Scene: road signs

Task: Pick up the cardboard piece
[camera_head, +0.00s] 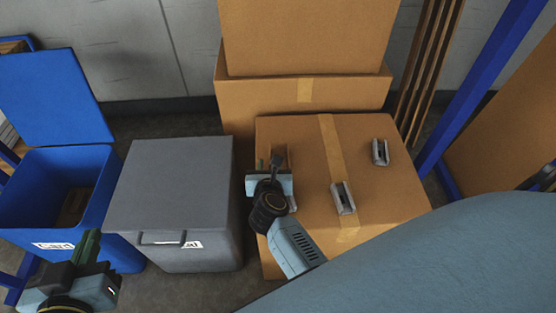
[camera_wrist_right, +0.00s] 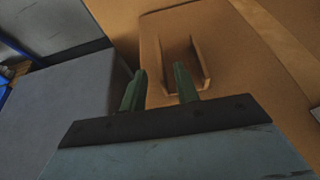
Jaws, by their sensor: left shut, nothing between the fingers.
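A brown, channel-shaped cardboard piece (camera_wrist_right: 201,68) with raised side walls lies on top of a large cardboard box in the right wrist view. In the head view it is partly hidden behind my right gripper (camera_head: 268,166). In the wrist view the right gripper (camera_wrist_right: 158,90) is open, with a clear gap between its green fingers. The right finger overlaps the near end of the piece; the left finger is left of it. I cannot tell whether they touch. My left gripper (camera_head: 87,247) is shut and empty, in front of the blue bin.
Two grey U-shaped pieces (camera_head: 343,198) (camera_head: 380,152) lie on the cardboard box (camera_head: 300,135). A grey lidded bin (camera_head: 170,185) stands left of it. An open blue bin (camera_head: 110,205) holds a brown piece (camera_head: 73,207). Stacked boxes (camera_head: 300,40) stand behind.

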